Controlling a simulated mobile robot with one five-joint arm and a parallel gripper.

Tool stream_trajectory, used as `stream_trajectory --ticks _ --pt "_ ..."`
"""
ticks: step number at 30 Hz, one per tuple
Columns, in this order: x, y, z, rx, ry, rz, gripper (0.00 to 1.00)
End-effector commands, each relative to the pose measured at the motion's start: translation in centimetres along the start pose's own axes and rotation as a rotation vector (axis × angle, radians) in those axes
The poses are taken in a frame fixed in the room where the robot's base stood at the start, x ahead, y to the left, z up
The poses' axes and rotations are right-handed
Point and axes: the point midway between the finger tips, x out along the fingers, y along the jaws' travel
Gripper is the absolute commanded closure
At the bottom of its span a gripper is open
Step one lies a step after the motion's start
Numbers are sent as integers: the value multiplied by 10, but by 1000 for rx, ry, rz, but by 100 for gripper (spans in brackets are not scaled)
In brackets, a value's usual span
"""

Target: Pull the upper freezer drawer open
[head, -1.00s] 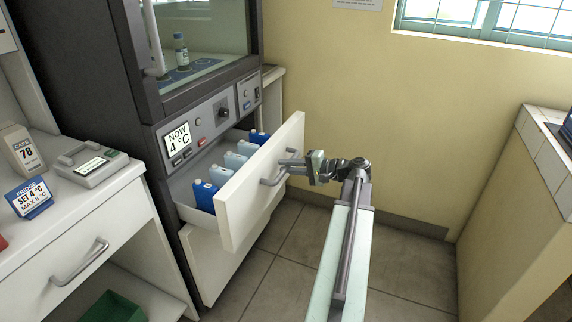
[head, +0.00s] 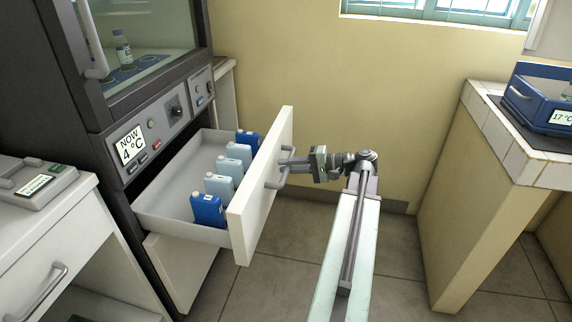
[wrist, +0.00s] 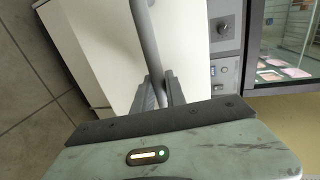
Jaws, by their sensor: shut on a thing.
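The upper freezer drawer (head: 262,188) stands well out from the dark cabinet in the head view, its white front facing right. Its grey tray holds several ice packs, dark blue (head: 207,211) and pale blue (head: 219,186). A grey bar handle (head: 279,177) is on the drawer front. My gripper (head: 290,162) is at the handle, shut on it. In the wrist view the two dark fingers (wrist: 160,92) close around the grey handle bar (wrist: 146,45), with the white drawer front behind. The fingertips are small in the head view.
A lower drawer front (head: 182,268) sits below the open drawer. A white counter (head: 40,225) with a grey device (head: 35,185) stands at left. A tiled counter (head: 500,135) with a blue box (head: 540,100) stands at right. Floor is clear between.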

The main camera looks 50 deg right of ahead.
Motion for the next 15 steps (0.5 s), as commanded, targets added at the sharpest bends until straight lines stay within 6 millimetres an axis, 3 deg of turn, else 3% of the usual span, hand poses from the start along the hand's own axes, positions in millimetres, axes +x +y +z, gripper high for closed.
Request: stream_trajectory --ticks 10,11,13,15 --pt "8 -3 0 -4 -6 -4 100" --pt "9 -3 0 -4 -7 -4 81" --pt "10 -3 1 -4 -9 -4 62" --pt "10 -3 1 -4 -10 -4 62"
